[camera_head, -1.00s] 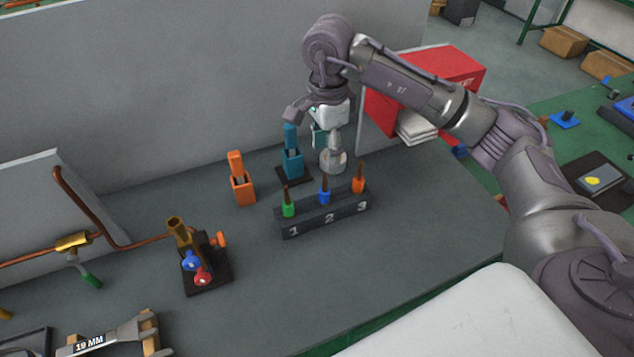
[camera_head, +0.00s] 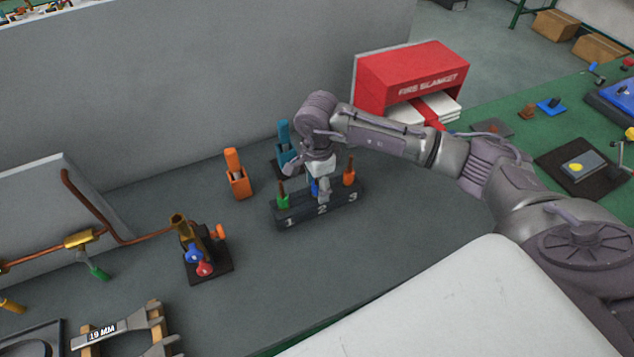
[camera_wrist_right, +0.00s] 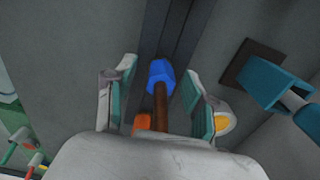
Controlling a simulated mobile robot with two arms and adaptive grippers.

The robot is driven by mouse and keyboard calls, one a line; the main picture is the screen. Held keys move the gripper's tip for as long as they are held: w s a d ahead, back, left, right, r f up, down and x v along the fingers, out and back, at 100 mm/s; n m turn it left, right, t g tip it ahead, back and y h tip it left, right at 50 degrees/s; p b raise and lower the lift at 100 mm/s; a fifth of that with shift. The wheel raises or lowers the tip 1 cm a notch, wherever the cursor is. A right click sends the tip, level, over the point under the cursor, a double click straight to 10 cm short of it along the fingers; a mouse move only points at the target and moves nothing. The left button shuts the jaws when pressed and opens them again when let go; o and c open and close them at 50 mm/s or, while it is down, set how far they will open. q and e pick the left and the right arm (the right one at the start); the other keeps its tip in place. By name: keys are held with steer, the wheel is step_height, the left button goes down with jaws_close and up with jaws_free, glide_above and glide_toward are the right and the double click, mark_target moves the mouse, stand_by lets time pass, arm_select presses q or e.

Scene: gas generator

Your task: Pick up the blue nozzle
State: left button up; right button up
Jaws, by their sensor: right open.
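The blue nozzle (camera_head: 314,187) stands upright at slot 2 of the dark numbered rack (camera_head: 289,223), mostly hidden behind my right gripper in the head view. My right gripper (camera_head: 320,192) is lowered over the middle of the rack. In the right wrist view the blue nozzle (camera_wrist_right: 160,76) with its brown stem lies between the two open fingers of my right gripper (camera_wrist_right: 160,105), with a gap on each side. The green nozzle (camera_head: 283,201) stands at slot 1. The orange nozzle (camera_head: 348,177) stands at slot 3. My left gripper is not in view.
An orange holder (camera_head: 238,180) and a teal holder (camera_head: 284,140) stand behind the rack. A brass fitting with blue and red knobs (camera_head: 204,268) is to the left. A red fire blanket box (camera_head: 412,75) stands at the back right. The table in front of the rack is clear.

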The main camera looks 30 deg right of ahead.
jaws_close()
steer(key=shift+r, duration=0.1)
stand_by(0.3)
